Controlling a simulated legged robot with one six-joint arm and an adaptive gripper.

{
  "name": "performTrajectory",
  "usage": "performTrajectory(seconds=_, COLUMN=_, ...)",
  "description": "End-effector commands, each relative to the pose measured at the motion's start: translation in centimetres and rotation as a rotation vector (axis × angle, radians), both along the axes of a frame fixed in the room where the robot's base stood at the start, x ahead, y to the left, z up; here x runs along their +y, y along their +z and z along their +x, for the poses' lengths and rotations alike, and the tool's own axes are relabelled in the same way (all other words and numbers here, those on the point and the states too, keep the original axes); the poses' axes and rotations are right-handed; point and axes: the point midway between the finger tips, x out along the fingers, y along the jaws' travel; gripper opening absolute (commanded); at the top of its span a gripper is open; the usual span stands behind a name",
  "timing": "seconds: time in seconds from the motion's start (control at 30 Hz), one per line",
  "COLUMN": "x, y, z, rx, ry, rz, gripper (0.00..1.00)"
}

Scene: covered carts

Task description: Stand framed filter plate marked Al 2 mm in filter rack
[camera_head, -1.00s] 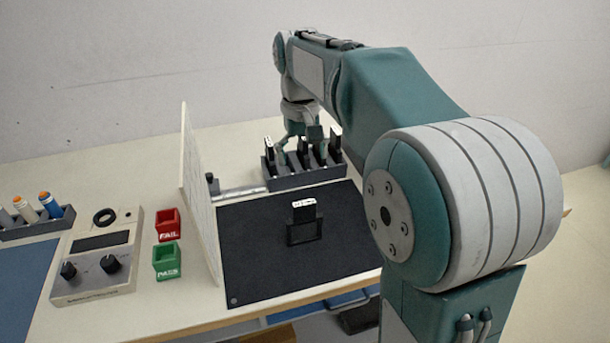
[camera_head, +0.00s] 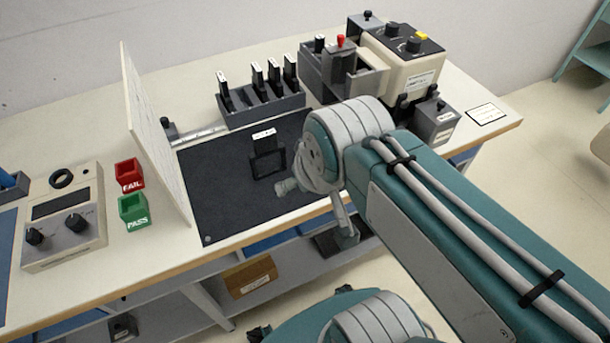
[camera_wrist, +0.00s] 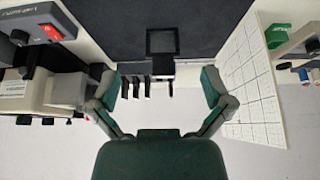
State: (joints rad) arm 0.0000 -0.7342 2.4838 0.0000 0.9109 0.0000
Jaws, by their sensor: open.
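A dark framed filter plate (camera_head: 268,163) with a white label tab is on the black mat. It shows as a square frame in the wrist view (camera_wrist: 162,40). I cannot tell whether it lies flat or is propped, and its label is too small to read. The grey filter rack (camera_head: 262,115) stands behind the mat. Several dark plates with white tabs stand in it, with a wider gap between the leftmost plate and the others. In the wrist view my gripper (camera_wrist: 160,88) is open with nothing between its fingers. In the head view my arm largely hides it, in front of the mat's right side.
A white upright board (camera_head: 155,135) borders the mat's left side. Red FAIL (camera_head: 129,175) and green PASS (camera_head: 133,211) bins and a meter box (camera_head: 65,218) lie further left. Bulky equipment with knobs (camera_head: 400,60) stands right of the rack. The mat (camera_head: 220,195) has bare room around the plate.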

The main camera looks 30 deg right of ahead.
Motion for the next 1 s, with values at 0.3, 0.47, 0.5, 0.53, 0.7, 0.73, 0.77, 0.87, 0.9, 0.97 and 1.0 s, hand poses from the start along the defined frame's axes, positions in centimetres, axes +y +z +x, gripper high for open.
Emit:
performTrajectory(seconds=0.3, x=0.1, y=1.6, z=3.4, rx=0.093, ry=0.0, rz=0.001, gripper=1.0)
performTrajectory(seconds=0.47, x=0.2, y=2.8, z=7.2, rx=0.193, ry=0.001, rz=0.002, gripper=1.0)
performTrajectory(seconds=0.5, x=0.3, y=3.0, z=8.1, rx=0.218, ry=0.001, rz=0.002, gripper=1.0)
performTrajectory(seconds=0.53, x=0.3, y=3.0, z=8.9, rx=0.236, ry=0.001, rz=0.002, gripper=1.0)
performTrajectory(seconds=0.7, x=0.4, y=3.0, z=13.2, rx=0.341, ry=0.002, rz=0.001, gripper=1.0)
performTrajectory(seconds=0.73, x=0.5, y=2.9, z=13.9, rx=0.36, ry=0.002, rz=0.001, gripper=1.0)
performTrajectory(seconds=0.77, x=0.5, y=2.8, z=14.7, rx=0.377, ry=0.002, rz=0.001, gripper=1.0)
performTrajectory(seconds=0.87, x=0.6, y=2.3, z=16.8, rx=0.429, ry=0.001, rz=0.0, gripper=1.0)
performTrajectory(seconds=0.9, x=0.6, y=2.2, z=17.4, rx=0.445, ry=0.001, rz=0.0, gripper=1.0)
performTrajectory(seconds=0.97, x=0.7, y=1.9, z=18.1, rx=0.464, ry=0.001, rz=0.0, gripper=1.0)
performTrajectory(seconds=1.0, x=0.7, y=1.9, z=18.5, rx=0.471, ry=0.001, rz=0.0, gripper=1.0)
